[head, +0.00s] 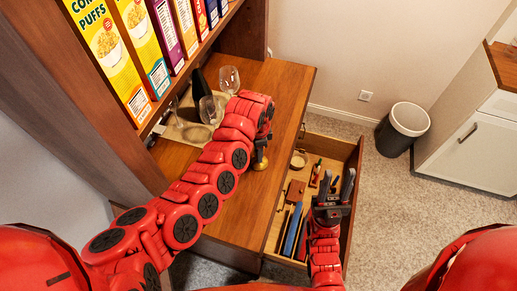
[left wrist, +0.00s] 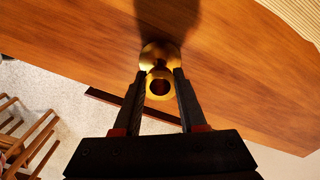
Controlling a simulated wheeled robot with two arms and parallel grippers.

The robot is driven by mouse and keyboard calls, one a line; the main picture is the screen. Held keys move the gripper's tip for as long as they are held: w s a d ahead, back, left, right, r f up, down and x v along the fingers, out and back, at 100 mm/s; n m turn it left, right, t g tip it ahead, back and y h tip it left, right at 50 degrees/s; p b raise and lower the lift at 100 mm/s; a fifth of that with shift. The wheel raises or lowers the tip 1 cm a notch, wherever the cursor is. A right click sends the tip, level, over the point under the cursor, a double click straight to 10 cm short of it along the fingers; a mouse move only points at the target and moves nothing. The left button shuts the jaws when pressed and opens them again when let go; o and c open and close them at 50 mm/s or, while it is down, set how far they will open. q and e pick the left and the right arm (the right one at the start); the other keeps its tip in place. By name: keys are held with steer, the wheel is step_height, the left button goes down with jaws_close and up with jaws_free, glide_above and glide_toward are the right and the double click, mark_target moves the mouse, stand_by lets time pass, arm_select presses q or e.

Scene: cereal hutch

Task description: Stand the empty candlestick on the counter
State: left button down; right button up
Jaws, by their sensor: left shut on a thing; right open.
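The brass candlestick (head: 261,163) is at my left gripper (head: 264,143), over the front part of the wooden counter (head: 285,84). In the left wrist view, the candlestick (left wrist: 159,56) sits between the two dark fingers of my left gripper (left wrist: 157,88), which is shut on it. Its round socket faces the camera and holds no candle. Its wider round base shows beyond the socket, against the wood. I cannot tell whether the base touches the counter. My right gripper (head: 335,187) is open and empty above the open drawer.
The open drawer (head: 355,163) holds a brown block, blue items and small tools. Wine glasses (head: 229,79) and a dark bottle (head: 201,88) stand on a tray at the back left. Cereal boxes (head: 106,45) line the shelf above. The counter's right side is clear.

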arm_select(q)
steer(key=shift+c, duration=2.3)
jaws_free()
steer(key=shift+f, duration=0.1)
step_height(320, 180, up, 6)
steer(key=b, duration=0.2)
steer(key=shift+b, duration=0.3)
step_height(320, 180, up, 6)
steer(key=shift+s, duration=0.1)
